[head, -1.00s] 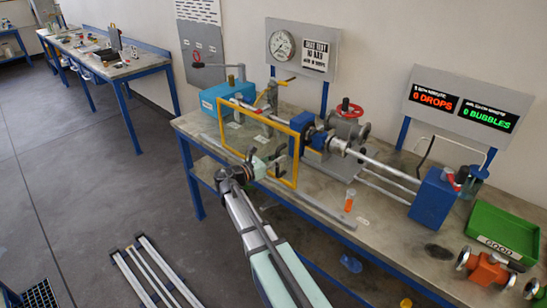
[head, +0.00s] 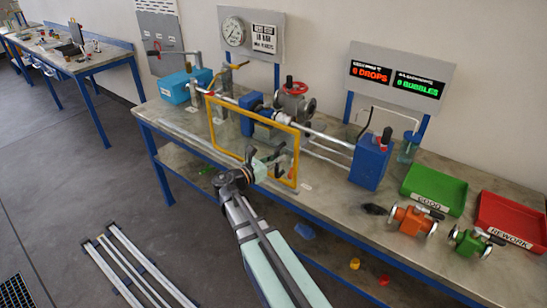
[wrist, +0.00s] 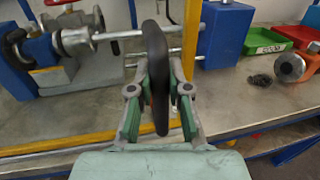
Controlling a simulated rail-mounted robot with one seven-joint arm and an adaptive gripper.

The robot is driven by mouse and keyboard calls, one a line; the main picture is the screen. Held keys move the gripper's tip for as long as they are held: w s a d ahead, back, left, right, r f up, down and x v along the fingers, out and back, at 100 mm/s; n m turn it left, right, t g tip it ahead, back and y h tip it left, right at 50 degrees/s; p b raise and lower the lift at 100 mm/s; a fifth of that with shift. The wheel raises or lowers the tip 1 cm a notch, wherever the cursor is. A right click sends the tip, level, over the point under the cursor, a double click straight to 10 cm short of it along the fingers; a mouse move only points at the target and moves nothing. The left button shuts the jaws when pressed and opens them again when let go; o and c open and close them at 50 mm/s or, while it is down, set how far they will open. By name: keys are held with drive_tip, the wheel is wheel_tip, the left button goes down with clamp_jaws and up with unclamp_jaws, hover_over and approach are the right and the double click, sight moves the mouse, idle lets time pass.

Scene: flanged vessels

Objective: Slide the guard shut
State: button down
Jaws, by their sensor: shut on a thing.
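The guard is a yellow-framed see-through panel (head: 252,114). It stands upright along the front of the bench, in front of the blue clamps and the flanged valve (head: 293,101). My gripper (head: 273,163) is at its lower right part. In the wrist view my gripper (wrist: 159,100) is shut on the guard's black handle (wrist: 154,75), with a green-and-grey finger on each side. A yellow frame post (wrist: 192,40) stands just right of the handle, and the lower yellow rail runs behind the fingers. The right blue block (head: 370,161) is beyond the guard's right edge, uncovered.
A green GOOD tray (head: 411,188) and a red REWORK tray (head: 490,204) are at the bench's right. Orange (head: 409,221) and green (head: 467,241) valves sit before them. A sign (head: 401,75) reads 0 drops, 0 bubbles.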

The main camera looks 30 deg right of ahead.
drive_tip(key=shift+s+d, duration=0.1)
drive_tip(key=shift+s, duration=0.15)
drive_tip(key=c, duration=1.1)
unclamp_jaws()
drive_tip(key=shift+s, duration=0.1)
drive_tip(key=v, duration=1.2)
